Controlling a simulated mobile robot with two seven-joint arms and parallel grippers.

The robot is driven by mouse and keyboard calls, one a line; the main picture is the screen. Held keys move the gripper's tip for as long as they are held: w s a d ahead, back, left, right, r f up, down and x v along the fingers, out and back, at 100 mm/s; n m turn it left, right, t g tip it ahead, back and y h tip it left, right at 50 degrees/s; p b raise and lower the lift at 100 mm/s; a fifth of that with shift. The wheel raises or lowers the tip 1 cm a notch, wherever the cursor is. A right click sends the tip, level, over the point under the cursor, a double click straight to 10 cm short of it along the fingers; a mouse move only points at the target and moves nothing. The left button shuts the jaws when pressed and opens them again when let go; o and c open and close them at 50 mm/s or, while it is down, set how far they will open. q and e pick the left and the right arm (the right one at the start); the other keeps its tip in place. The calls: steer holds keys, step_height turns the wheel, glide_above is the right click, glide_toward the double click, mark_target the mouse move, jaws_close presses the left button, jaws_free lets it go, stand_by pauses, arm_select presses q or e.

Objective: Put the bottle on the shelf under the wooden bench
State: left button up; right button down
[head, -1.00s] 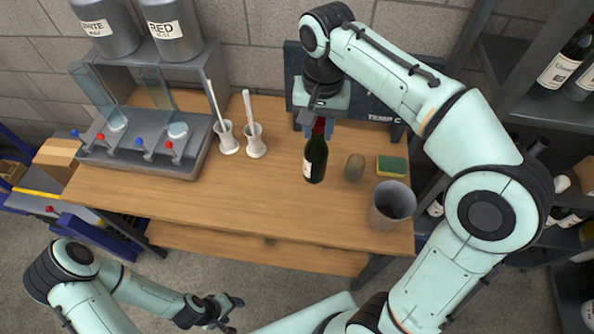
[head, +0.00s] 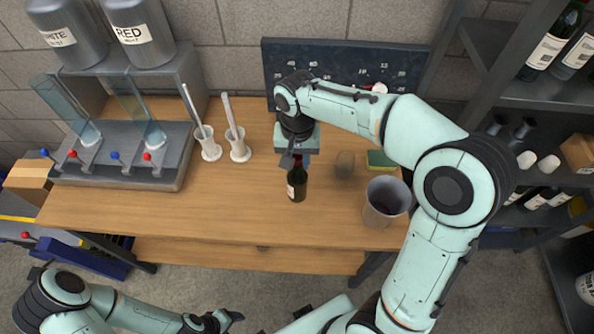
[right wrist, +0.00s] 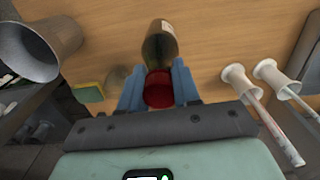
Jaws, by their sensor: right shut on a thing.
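The dark wine bottle (head: 297,186) has a pale label and a red neck capsule. My right gripper (head: 298,157) is shut on its neck from above; the right wrist view shows the red capsule between the blue fingers (right wrist: 158,88) and the bottle's body (right wrist: 160,45) beyond. I cannot tell whether the bottle's base touches the bench. The wooden bench (head: 230,205) has a lower wooden shelf (head: 250,257) showing below its front edge, with its bare front part visible. My left gripper (head: 226,319) is low in the head view, away from the bench; its jaws are unclear.
A grey cup (head: 386,200), a green-yellow sponge (head: 380,160) and a brownish roundish object (head: 344,164) are right of the bottle. White holders (head: 240,151) and a grey filling machine (head: 125,165) stand left. A dark bottle rack (head: 540,95) is at right. The bench's front middle is clear.

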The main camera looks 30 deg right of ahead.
mark_target(297, 171)
steer(key=shift+f, duration=2.4)
steer(key=shift+f+b, duration=0.2)
steer(key=shift+b, duration=0.15)
steer(key=c, duration=0.9)
jaws_free()
steer(key=shift+o, duration=0.4)
steer(key=shift+r, duration=0.1)
